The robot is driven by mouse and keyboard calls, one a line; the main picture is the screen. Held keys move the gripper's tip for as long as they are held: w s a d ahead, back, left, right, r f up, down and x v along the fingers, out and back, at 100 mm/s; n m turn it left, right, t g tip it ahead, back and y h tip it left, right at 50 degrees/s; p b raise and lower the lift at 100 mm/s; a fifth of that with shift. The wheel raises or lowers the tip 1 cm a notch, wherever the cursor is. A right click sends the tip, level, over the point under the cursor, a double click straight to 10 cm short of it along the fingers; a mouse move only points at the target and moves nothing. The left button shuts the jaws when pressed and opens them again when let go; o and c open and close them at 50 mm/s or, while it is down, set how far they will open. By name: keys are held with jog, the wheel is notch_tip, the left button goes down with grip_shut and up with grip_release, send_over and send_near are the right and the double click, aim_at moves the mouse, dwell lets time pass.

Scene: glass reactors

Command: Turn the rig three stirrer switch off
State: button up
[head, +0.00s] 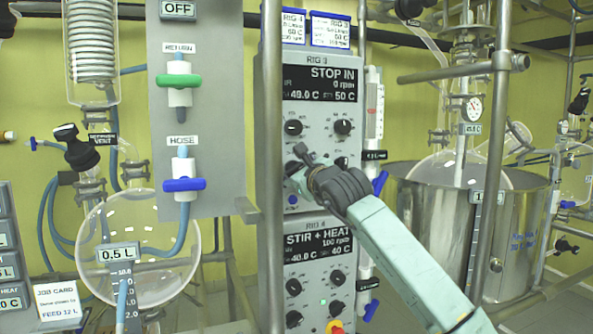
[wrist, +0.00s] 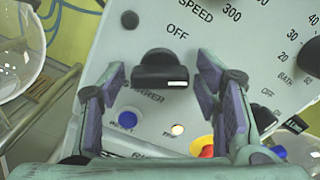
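The rig 3 control box (head: 322,120) stands in the middle of the head view; its display reads "STOP IN", 0 rpm, 40.0 C and 50 C. My gripper (head: 303,165) is at the lower part of this panel and hides its lower left controls. In the wrist view, the black stirrer switch (wrist: 160,70) has a raised bar lying across the picture, with a white mark at its right end. "OFF" is printed above it; the label below is partly hidden. My gripper (wrist: 161,75) is open, one finger on each side of the switch, with gaps showing.
Below the switch are a blue button (wrist: 127,119), a lit lamp (wrist: 177,130) and a red-yellow button (wrist: 206,147) close to the right finger. The rig 4 box (head: 318,265) sits underneath. Metal posts (head: 271,170) flank the boxes. A steel vessel (head: 425,230) stands right.

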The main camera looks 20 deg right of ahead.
jog(key=c, duration=0.9)
jog(key=shift+n+b, duration=0.3)
jog(key=shift+f+n+b, duration=0.1)
jog(key=shift+n+b, duration=0.7)
jog(key=shift+n, duration=0.1)
jog(key=n+b, duration=0.1)
jog(key=n, duration=0.1)
jog(key=shift+n, duration=0.3)
jog(key=n+b, duration=0.1)
jog(key=n, duration=0.2)
jog(key=shift+n, duration=0.3)
jog(key=shift+a+n, duration=0.1)
jog(key=shift+n, duration=1.5)
